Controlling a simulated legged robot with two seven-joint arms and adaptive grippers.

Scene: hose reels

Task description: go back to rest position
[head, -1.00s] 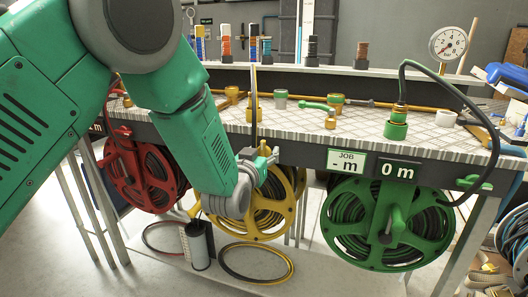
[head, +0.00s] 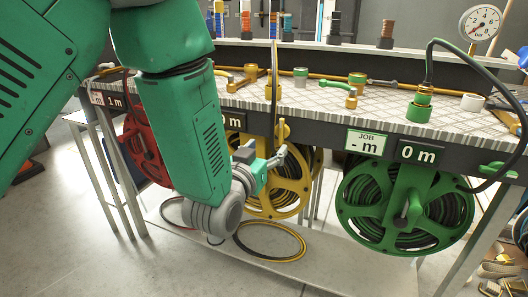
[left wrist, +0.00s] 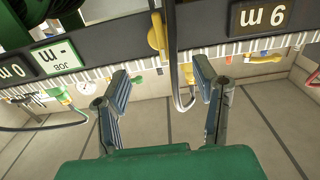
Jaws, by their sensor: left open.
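My left gripper (head: 272,162) is open and empty in front of the yellow hose reel (head: 290,186). Its two separated fingers (left wrist: 162,88) show in the left wrist view, with nothing held between them. There the dark bench edge and a hanging dark hose (left wrist: 172,50) appear upside down beyond the fingers. The gap between gripper and reel cannot be judged exactly. My green forearm hides part of the red hose reel (head: 140,148). My right gripper is in neither view.
The workbench (head: 320,105) carries brass and green fittings. The green hose reel (head: 405,205) hangs below it, right of my gripper. A black hose loops from a green fitting (head: 420,105) at right. A coiled hose (head: 270,255) lies on the low shelf under the reels.

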